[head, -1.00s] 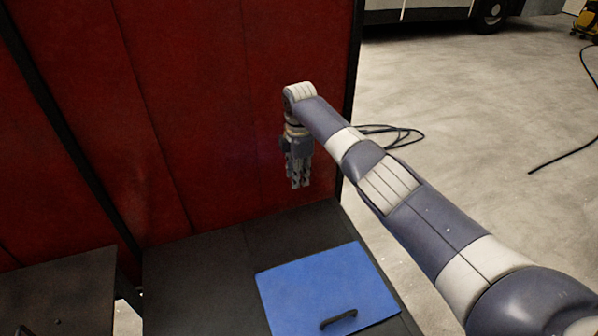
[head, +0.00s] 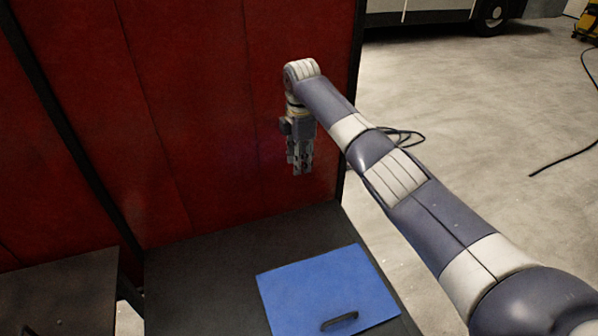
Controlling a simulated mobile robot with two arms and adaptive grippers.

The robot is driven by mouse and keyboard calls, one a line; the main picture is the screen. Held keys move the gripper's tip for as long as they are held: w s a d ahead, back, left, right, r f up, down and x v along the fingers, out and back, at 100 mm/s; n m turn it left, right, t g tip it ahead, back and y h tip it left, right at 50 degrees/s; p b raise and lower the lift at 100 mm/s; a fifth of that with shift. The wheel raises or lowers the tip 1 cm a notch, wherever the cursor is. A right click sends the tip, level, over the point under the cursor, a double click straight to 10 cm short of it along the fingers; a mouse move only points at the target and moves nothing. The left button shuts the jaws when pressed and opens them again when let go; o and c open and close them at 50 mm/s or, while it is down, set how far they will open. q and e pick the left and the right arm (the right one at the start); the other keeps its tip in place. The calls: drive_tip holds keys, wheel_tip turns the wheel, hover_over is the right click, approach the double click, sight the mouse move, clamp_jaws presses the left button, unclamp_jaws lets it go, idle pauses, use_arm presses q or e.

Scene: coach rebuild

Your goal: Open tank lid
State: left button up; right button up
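The blue tank lid (head: 315,286) lies flat and closed on the dark tank top (head: 215,262). A black bar handle (head: 339,321) is on the lid near its front edge. My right gripper (head: 301,170) hangs pointing down above the back of the tank top, in front of the red panel. It is well apart from the lid and handle. Its fingers appear close together with nothing between them. My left gripper does not show.
A red panel wall (head: 205,110) with dark frame posts stands behind the tank. A lower dark surface (head: 65,292) is at the left. A black cable (head: 405,137) lies on the open concrete floor (head: 470,140) at the right.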

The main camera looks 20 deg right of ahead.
drive_tip(key=r, duration=0.6)
drive_tip(key=shift+s, duration=0.2)
drive_tip(key=shift+f, duration=0.1)
